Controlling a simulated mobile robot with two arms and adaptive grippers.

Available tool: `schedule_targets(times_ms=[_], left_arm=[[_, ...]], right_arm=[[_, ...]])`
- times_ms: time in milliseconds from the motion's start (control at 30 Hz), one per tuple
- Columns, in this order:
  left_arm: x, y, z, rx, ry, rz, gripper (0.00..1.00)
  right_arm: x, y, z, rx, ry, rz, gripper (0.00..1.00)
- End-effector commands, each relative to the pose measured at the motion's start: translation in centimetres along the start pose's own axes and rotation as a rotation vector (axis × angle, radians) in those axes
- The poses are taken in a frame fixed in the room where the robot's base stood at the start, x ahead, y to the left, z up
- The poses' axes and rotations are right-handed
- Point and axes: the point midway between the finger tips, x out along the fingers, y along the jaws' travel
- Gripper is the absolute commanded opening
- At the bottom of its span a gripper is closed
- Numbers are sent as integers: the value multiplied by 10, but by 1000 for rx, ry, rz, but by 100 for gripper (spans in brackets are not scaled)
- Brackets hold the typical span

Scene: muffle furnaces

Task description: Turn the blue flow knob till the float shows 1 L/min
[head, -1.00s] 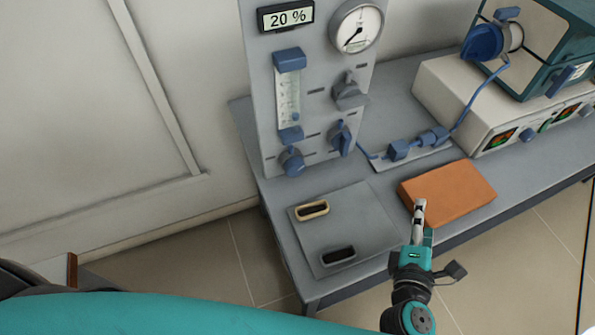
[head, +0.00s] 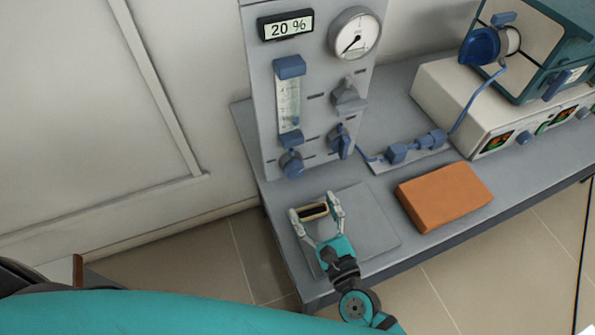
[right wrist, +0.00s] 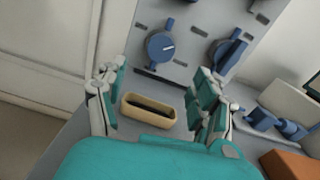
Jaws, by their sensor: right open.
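The blue flow knob (head: 291,163) is at the lower left of the grey panel (head: 268,120), below the flow tube (head: 289,103). It also shows in the right wrist view (right wrist: 160,46), with a pale pointer mark. The float inside the tube is too small to read. My right gripper (head: 314,204) is open and empty, its fingers spread over the bench in front of the panel. In the right wrist view the knob lies beyond the gap between the fingers (right wrist: 158,92), apart from them. My left gripper is not in view; a teal arm link of mine crosses the bottom.
A cream-rimmed dish (right wrist: 148,110) lies on the grey mat between my right fingers in the picture. A second blue handle (head: 340,140) is right of the knob. An orange block (head: 445,196) and a furnace unit (head: 540,50) with a blue tube stand farther right.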

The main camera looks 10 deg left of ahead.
Motion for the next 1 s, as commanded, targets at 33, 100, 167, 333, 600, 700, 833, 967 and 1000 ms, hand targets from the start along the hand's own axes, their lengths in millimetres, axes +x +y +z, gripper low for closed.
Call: schedule_targets(times_ms=[33,100,167,333,600,700,833,967,1000], left_arm=[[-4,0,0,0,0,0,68],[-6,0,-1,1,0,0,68],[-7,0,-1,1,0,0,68],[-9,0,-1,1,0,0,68],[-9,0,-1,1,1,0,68],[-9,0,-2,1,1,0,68],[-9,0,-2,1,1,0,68],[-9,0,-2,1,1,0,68],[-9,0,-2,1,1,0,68]], right_arm=[[13,0,3,2,-2,-1,68],[29,0,3,2,-2,-1,68],[42,0,3,2,-3,-1,68],[73,0,2,2,-1,0,68],[98,0,0,3,0,0,68],[99,0,0,2,1,0,68],[99,0,0,3,1,0,68],[99,0,0,3,1,-1,60],[99,0,0,3,1,0,55]])
